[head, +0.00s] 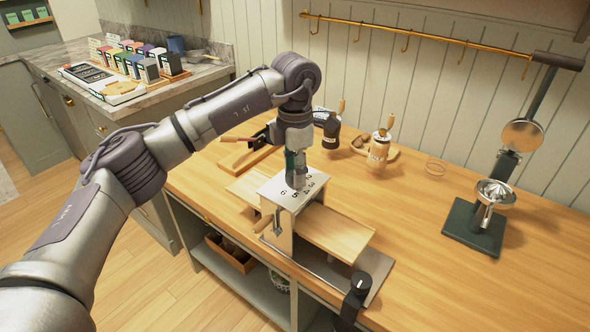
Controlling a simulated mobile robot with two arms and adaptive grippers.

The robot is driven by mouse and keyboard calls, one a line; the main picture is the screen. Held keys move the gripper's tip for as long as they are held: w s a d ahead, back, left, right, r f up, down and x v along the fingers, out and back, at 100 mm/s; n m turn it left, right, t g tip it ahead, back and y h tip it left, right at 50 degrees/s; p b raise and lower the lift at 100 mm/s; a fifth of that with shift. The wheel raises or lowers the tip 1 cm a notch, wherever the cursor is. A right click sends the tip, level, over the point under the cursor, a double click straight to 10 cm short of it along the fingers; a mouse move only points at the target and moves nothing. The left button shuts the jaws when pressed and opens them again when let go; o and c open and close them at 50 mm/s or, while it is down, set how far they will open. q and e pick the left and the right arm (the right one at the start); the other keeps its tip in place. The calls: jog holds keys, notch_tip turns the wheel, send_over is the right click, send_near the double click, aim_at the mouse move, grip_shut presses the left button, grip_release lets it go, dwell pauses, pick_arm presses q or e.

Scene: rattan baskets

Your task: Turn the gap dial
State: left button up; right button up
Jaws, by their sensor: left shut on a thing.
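A white box-shaped machine (283,219) stands near the table's front edge, with black numbers on its pale top face (294,188). My left gripper (296,183) points down onto this top, among the numbers. It is shut on the gap dial, which is mostly hidden by the fingers, so I cannot tell where the dial points. Wooden boards (340,233) extend from both sides of the machine. A crank with a wooden grip (263,223) is at its front left. My right gripper is not in view.
A black clamp-like part (356,284) is at the table's front edge. The tabletop (415,205) between machine and press is clear.

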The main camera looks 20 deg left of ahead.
pick_arm(q)
jog(key=n, duration=0.6)
dwell(0.6)
jog(key=shift+r, duration=0.1)
jog(key=o, duration=1.1)
jog(key=shift+o, duration=0.2)
jog(key=shift+r, duration=0.15)
notch_tip(320, 180, up, 12)
jog(key=shift+f, duration=0.2)
jog(key=shift+f, duration=0.1)
